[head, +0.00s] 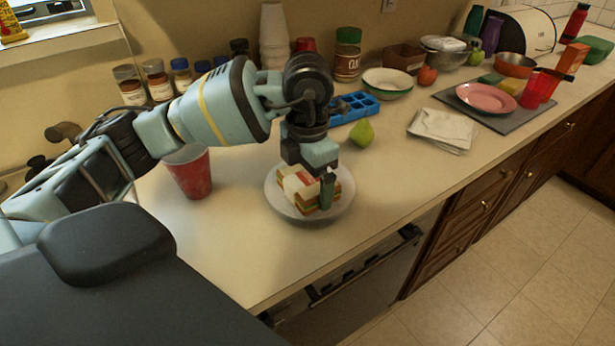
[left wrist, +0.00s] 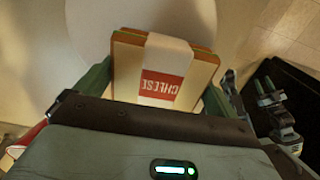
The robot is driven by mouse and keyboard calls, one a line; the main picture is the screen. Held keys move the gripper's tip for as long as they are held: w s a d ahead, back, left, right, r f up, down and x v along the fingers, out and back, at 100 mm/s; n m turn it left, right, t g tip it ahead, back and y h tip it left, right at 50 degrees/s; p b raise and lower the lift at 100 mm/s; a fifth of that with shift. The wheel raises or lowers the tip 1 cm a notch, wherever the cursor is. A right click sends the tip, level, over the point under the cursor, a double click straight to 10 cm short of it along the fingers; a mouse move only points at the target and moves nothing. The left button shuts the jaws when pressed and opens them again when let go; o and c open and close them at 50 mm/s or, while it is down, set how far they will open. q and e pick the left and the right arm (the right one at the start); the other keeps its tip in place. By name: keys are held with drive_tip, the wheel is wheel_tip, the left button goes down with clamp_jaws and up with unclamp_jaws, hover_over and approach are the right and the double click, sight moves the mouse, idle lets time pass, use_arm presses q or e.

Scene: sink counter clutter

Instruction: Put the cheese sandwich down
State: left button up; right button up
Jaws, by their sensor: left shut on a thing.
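The cheese sandwich (head: 299,186) is a layered sandwich in a white wrap, at the white plate (head: 330,212) on the counter. In the left wrist view the sandwich (left wrist: 188,60) shows a red label reading "CHEESE", with the pale plate (left wrist: 90,25) beyond it. My left gripper (head: 318,178) points down over the plate and is shut on the sandwich, with a finger on each side. I cannot tell whether the sandwich touches the plate.
A red cup (head: 188,174) stands left of the plate. A green pear (head: 362,134) and a blue ice tray (head: 352,107) lie behind it. Napkins (head: 442,128) lie farther right. The counter (head: 390,170) between plate and napkins is clear; its front edge is close.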

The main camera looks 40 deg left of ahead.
sight(308, 176)
use_arm(q)
drive_tip(key=shift+f, duration=0.7)
use_arm(e)
drive_tip(key=shift+w+f, duration=0.15)
drive_tip(key=shift+f, duration=0.05)
use_arm(q)
drive_tip(key=o, duration=0.7)
drive_tip(key=shift+r, duration=0.2)
wheel_tip(308, 176, up, 12)
drive_tip(key=shift+f+p, duration=0.2)
drive_tip(key=shift+p, duration=0.25)
drive_tip(key=shift+r, duration=0.65)
use_arm(e)
drive_tip(key=shift+w+r, duration=0.2)
drive_tip(key=shift+r, duration=0.3)
drive_tip(key=shift+w+r, duration=0.2)
drive_tip(key=shift+r, duration=0.25)
